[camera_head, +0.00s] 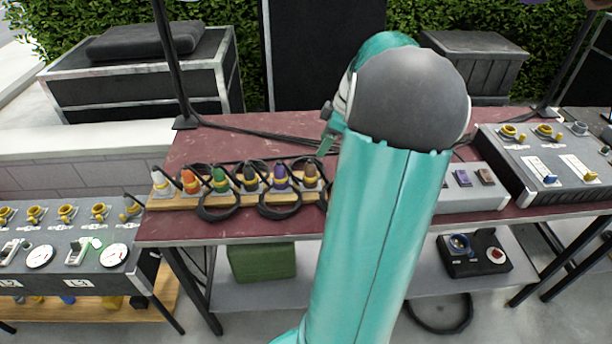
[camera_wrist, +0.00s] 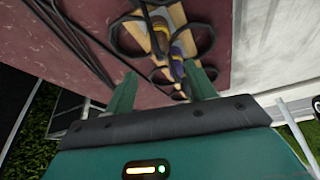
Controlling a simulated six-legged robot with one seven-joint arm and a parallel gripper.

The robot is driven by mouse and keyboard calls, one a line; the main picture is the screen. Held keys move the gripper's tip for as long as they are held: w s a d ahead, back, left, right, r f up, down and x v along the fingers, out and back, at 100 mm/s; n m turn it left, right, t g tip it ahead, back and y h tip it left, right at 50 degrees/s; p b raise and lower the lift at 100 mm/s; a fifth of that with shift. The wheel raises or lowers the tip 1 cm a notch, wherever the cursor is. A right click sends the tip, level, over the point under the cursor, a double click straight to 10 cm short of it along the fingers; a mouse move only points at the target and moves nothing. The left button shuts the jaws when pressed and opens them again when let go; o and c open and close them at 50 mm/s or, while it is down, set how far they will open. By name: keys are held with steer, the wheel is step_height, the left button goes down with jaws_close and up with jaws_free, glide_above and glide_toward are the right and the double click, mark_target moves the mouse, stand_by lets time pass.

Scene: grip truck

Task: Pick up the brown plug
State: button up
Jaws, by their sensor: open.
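The brown plug (camera_head: 310,176) stands upright at the right end of a row of coloured plugs on a wooden strip (camera_head: 205,200), on the dark red table. The purple plug (camera_head: 281,177) is just left of it. My gripper (camera_head: 329,142) is above and behind the brown plug, partly hidden by my arm. In the wrist view my gripper (camera_wrist: 160,90) is open and empty, its two green fingers apart.
White, orange, green and dark plugs fill the row's left, with looped black cables (camera_head: 218,205) in front. A grey panel (camera_head: 480,190) with sockets stands right of my arm. Control boxes flank the table (camera_head: 215,145). Its surface behind the row is mostly clear apart from cables.

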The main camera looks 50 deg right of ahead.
mark_target(310, 166)
steer(key=x, duration=0.5)
steer(key=shift+s+f, duration=0.15)
steer(key=shift+f, duration=0.25)
steer(key=x, duration=0.5)
steer(key=shift+r, duration=0.1)
steer(key=c, duration=1.1)
